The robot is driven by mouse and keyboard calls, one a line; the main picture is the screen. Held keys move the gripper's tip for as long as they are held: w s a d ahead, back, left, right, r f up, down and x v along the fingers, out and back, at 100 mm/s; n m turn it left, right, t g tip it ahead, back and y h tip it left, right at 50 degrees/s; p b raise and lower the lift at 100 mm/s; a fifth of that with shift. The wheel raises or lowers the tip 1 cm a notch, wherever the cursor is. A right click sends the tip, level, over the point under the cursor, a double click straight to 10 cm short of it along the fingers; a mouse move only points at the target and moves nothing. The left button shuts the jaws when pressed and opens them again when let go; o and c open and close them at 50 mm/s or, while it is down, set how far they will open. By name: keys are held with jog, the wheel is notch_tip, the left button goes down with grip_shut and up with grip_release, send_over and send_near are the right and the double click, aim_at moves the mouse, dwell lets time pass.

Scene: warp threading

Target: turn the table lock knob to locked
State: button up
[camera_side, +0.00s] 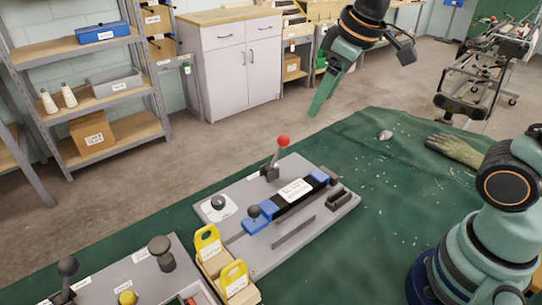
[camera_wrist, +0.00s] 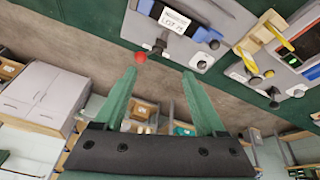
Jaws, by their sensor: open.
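A grey panel (camera_side: 322,217) lies on the green-covered table. A black knob (camera_side: 218,202) on a white round plate sits at its left end; it may be the table lock knob, but the lettering is too small to read. The knob also shows in the wrist view (camera_wrist: 202,64). A red-tipped lever (camera_side: 283,141) stands at the panel's back edge and shows in the wrist view (camera_wrist: 140,57) near my left fingertip. My gripper (camera_side: 316,108) is open and empty, high above and behind the panel, apart from it. Its spread green fingers show in the wrist view (camera_wrist: 160,76).
A blue slide with a black knob (camera_side: 254,211) runs across the panel. Two yellow-handled pieces (camera_side: 208,243) stand at its front left. A second panel (camera_side: 135,272) with several knobs lies further left. A glove (camera_side: 455,150) lies at the right. Table behind the panel is clear.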

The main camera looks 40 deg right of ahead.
jog(key=w+a+f+n+g, duration=0.2)
jog(key=w+a+f+n, duration=0.1)
jog(key=w+a+n, duration=0.45)
jog(key=n+g, duration=0.2)
jog(key=n, duration=0.2)
send_over(218, 200)
notch_tip(218, 200, down, 9)
jog(key=shift+h, duration=0.3)
notch_tip(218, 200, down, 12)
jog(key=shift+r, duration=0.1)
grip_shut()
